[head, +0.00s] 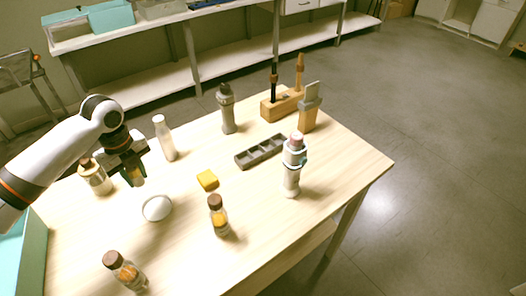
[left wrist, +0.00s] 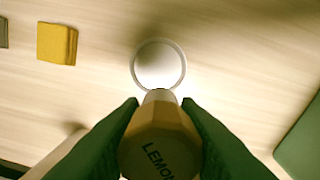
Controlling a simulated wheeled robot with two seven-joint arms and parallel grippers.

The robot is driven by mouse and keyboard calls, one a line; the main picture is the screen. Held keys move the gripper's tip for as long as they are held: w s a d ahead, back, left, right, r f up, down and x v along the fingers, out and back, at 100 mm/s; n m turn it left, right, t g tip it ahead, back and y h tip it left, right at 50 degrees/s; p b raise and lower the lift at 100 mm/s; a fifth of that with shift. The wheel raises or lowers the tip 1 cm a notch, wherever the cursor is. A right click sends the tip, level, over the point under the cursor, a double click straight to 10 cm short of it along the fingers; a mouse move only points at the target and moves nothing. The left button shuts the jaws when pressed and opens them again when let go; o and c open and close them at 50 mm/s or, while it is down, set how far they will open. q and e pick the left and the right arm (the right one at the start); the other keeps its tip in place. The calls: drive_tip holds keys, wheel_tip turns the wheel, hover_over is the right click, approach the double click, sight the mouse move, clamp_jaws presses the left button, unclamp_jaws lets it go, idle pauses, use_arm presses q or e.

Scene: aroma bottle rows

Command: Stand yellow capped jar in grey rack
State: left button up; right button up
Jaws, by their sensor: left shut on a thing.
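My left gripper (head: 131,170) is shut on a jar and holds it over the left part of the table, just left of a white dish. The jar shows best in the left wrist view (left wrist: 160,138), pale yellow-tan with dark lettering that reads LEMON. In the head view the fingers hide most of it, and only a small yellowish patch shows. The grey rack (head: 262,151), a long low tray with several square compartments, lies apart from the gripper, near the table's middle. Its compartments look empty. My right gripper is not in view.
The white dish (head: 157,208) and a yellow block (head: 207,180) lie between gripper and rack. Brown-capped bottles (head: 219,217) stand at the front and left. A white bottle (head: 165,138), grey bottle (head: 227,109), pink-topped bottle (head: 292,166) and wooden holder (head: 281,104) surround the rack.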

use_arm(q)
drive_tip(key=shift+w+a+m, duration=0.1)
drive_tip(key=shift+a+m, duration=0.1)
drive_tip(key=shift+m, duration=0.1)
idle(0.4)
